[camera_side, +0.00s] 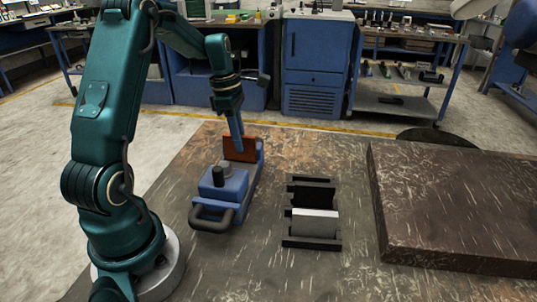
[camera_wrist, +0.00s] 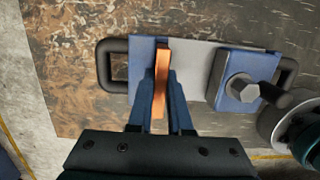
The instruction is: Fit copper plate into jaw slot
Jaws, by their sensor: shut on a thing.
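The copper plate (camera_side: 240,150) stands upright at the far end of the blue vise (camera_side: 236,192). My gripper (camera_side: 237,146) is shut on its upper part from above. In the wrist view the plate (camera_wrist: 162,75) shows edge-on as a thin orange strip between my gripper's fingers (camera_wrist: 161,90). It is beside the left blue jaw of the vise (camera_wrist: 143,60), with grey bed between it and the right jaw block (camera_wrist: 240,65). The plate's lower edge is hidden, so I cannot tell whether it touches the bed or the jaw.
A black rack (camera_side: 313,242) right of the vise holds a grey plate (camera_side: 315,223) and a black plate (camera_side: 312,194). A large brown slab (camera_side: 455,205) fills the table's right side. The table (camera_side: 195,255) is bare in front of the vise.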

